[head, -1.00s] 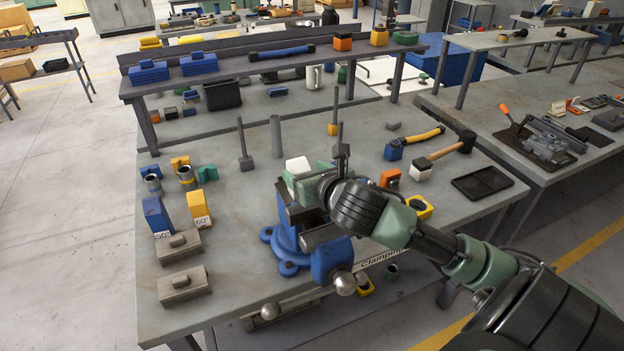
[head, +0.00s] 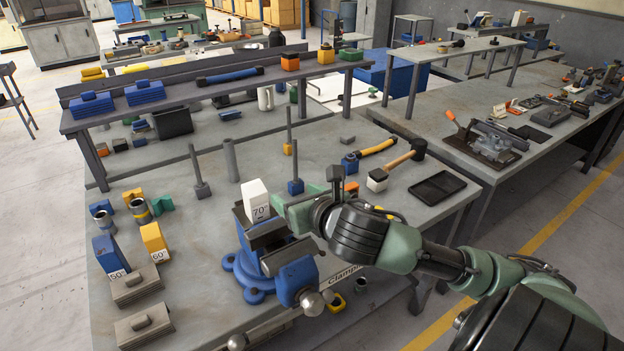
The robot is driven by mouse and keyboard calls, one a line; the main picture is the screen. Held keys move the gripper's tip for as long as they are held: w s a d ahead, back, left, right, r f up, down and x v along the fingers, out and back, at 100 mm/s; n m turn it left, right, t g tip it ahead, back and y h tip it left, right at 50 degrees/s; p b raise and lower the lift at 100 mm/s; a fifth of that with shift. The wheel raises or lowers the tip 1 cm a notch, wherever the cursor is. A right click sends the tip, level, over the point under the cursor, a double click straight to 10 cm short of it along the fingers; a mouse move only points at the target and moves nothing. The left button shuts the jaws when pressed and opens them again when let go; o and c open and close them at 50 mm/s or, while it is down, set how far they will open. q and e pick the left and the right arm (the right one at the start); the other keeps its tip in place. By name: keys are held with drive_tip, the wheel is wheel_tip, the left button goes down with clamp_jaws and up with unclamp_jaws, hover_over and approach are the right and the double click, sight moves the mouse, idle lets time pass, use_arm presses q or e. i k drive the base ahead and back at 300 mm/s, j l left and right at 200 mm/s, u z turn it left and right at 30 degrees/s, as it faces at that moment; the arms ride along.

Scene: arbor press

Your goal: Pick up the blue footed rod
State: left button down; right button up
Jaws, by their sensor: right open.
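The blue footed rod (head: 295,187) stands upright on the bench; its thin grey shaft rises from a small blue block. My right gripper (head: 288,204) is open, in front of and below the rod in the head view, close to the white 70° block (head: 256,203). The white block stands at the blue vise (head: 287,284). My left gripper is out of view.
A yellow-footed rod (head: 287,149) stands just behind. A grey footed rod (head: 202,190) and a grey cylinder (head: 231,161) stand to the left. The mallet (head: 378,180), a yellow-handled tool (head: 377,147) and a black tray (head: 437,187) lie to the right. A raised shelf (head: 220,88) runs behind.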

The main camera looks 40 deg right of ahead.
sight(295, 186)
drive_tip(key=z, duration=1.2)
